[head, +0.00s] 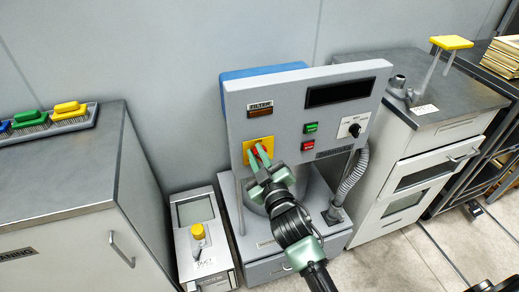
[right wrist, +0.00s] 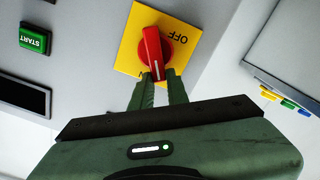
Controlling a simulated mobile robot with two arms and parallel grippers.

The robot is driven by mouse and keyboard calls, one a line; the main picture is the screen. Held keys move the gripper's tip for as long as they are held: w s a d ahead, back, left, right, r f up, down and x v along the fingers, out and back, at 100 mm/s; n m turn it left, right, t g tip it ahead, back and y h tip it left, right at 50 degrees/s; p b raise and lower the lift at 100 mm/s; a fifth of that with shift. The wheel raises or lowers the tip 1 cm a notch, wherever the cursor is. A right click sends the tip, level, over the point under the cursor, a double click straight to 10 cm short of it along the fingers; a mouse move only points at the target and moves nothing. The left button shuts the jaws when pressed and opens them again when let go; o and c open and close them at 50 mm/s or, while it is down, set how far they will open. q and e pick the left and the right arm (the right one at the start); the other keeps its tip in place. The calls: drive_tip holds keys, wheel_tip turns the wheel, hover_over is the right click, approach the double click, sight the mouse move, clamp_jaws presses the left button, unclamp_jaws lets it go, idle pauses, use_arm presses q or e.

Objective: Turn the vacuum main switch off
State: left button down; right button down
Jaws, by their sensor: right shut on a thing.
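The vacuum main switch is a red rotary handle (right wrist: 152,52) on a yellow plate (right wrist: 186,32), on the front of the grey machine panel (head: 290,120). In the head view the yellow plate (head: 249,144) is at the panel's lower left, partly covered by my fingers. In the right wrist view the handle stands nearly upright in the picture, with the upside-down word OFF to its right. My right gripper (head: 261,152) is at the switch. In the right wrist view its fingertips (right wrist: 158,74) are shut on the handle's lower end, covering lettering there. My left gripper is not in view.
Beside the switch on the panel are a green START button (head: 311,128), a red button (head: 307,146), a dark display (head: 340,92) and a round knob (head: 354,130). A grey hose (head: 354,178) hangs at the right. Cabinets stand on both sides.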

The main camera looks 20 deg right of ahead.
drive_tip(key=f+n, duration=0.1)
drive_tip(key=n, duration=0.2)
drive_tip(key=f+n, duration=0.1)
drive_tip(key=n, duration=0.3)
drive_tip(key=a+f+n, duration=0.1)
drive_tip(key=n, duration=0.3)
drive_tip(key=shift+f, duration=0.15)
drive_tip(key=shift+n, duration=0.4)
drive_tip(key=shift+d, duration=0.1)
drive_tip(key=c, duration=1.6)
unclamp_jaws()
drive_tip(key=shift+o, duration=1.1)
drive_tip(key=shift+d, duration=0.15)
drive_tip(key=shift+a, duration=0.2)
drive_tip(key=s, duration=0.7)
drive_tip(key=shift+s+d+b, duration=0.15)
drive_tip(key=shift+s+b, duration=0.25)
drive_tip(key=shift+b, duration=0.05)
